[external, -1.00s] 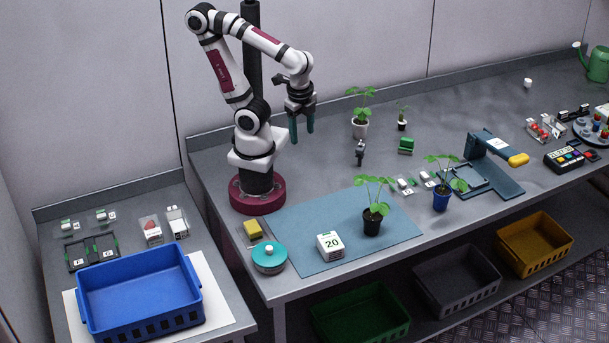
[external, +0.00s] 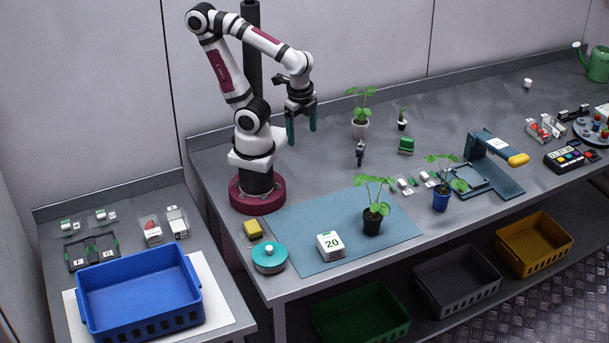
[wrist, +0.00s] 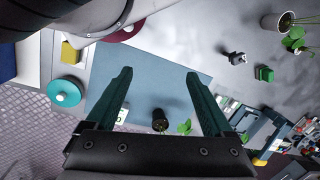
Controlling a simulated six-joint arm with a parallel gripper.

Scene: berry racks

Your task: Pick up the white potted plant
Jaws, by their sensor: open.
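The white potted plant (external: 360,128) stands upright at the back of the bench, with green leaves above its white pot. In the wrist view the white pot (wrist: 277,22) shows at the upper right, its leaves partly cut by the edge. My gripper (external: 301,127) is open and empty, raised in the air to the left of the white pot and apart from it.
A black potted plant (external: 372,222) and a box marked 20 (external: 330,245) stand on the blue mat (external: 290,225).

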